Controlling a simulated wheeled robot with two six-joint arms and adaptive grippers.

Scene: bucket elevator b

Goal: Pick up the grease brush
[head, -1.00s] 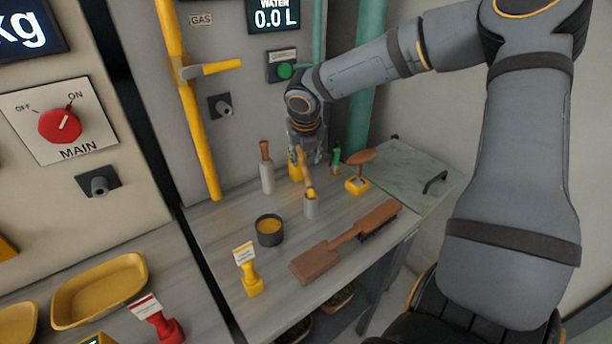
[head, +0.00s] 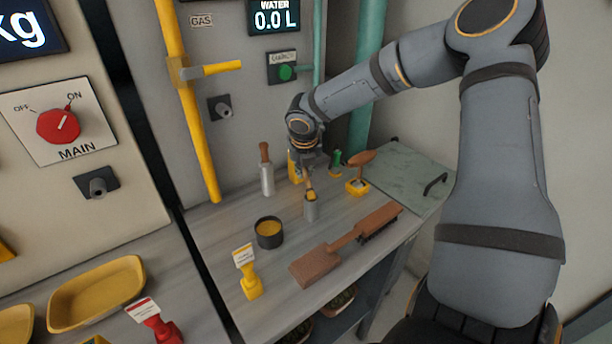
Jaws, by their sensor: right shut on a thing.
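The grease brush (head: 309,187) stands in a small grey cup (head: 311,210) on the bench, and a short part of it shows above the cup's rim. My right gripper (head: 309,170) points down over the cup and is shut on the upper part of the brush. The gripper hides the top of the brush, and the cup hides its lower end. My left gripper is not in view.
A dark pot of yellow grease (head: 268,232) stands left of the cup. A wooden-handled tool (head: 266,170) stands behind it. A brown brush (head: 343,250) lies in front. A yellow stand with a brown-topped tool (head: 357,187) is to the right, and a yellow tagged stamp (head: 250,282) is at the front.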

